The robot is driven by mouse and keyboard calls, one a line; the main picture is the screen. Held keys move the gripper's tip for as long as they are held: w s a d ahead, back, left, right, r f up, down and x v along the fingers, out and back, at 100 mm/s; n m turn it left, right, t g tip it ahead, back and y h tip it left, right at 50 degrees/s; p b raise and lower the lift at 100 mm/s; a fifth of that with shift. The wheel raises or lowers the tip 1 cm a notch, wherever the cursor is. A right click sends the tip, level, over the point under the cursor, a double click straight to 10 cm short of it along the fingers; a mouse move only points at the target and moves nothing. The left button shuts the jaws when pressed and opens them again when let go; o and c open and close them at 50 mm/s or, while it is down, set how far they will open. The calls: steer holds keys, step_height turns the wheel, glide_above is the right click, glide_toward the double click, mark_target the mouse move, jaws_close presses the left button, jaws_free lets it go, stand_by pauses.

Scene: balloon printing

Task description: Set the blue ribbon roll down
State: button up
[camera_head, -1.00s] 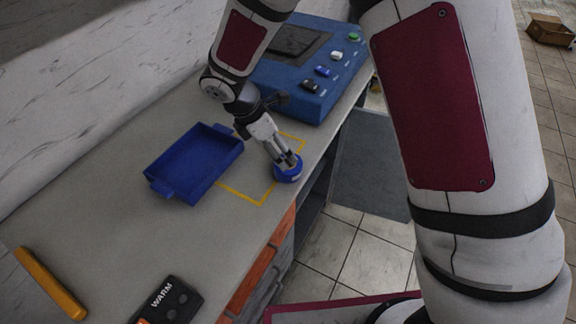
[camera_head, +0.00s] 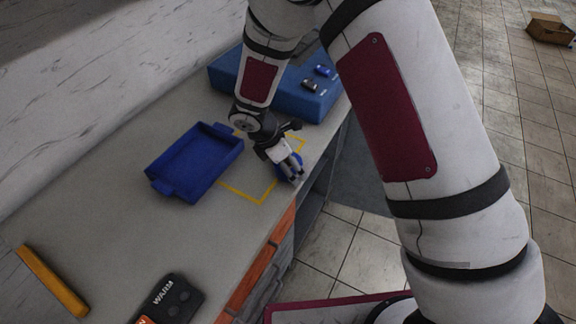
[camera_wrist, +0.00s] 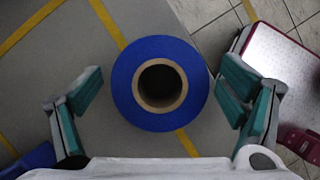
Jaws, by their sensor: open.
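The blue ribbon roll (camera_wrist: 160,50), with a brown cardboard core, lies flat on the grey table across a yellow line. In the head view it is mostly hidden behind my gripper (camera_head: 292,172), near the table's front edge. In the wrist view my gripper (camera_wrist: 161,92) is open, with one green-padded finger on each side of the roll and a visible gap to both. The yellow outline (camera_head: 236,190) on the table lies beside the roll, to its left in the head view.
A blue tray (camera_head: 165,187) is left of my gripper. A blue machine with buttons (camera_head: 325,98) stands behind, partly hidden by my arm. A dark "WARM" control box (camera_head: 178,300) and a yellow bar (camera_head: 52,280) lie at the near end. The table between them is clear.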

steer(key=c, duration=1.4)
steer(key=shift+r, duration=0.15)
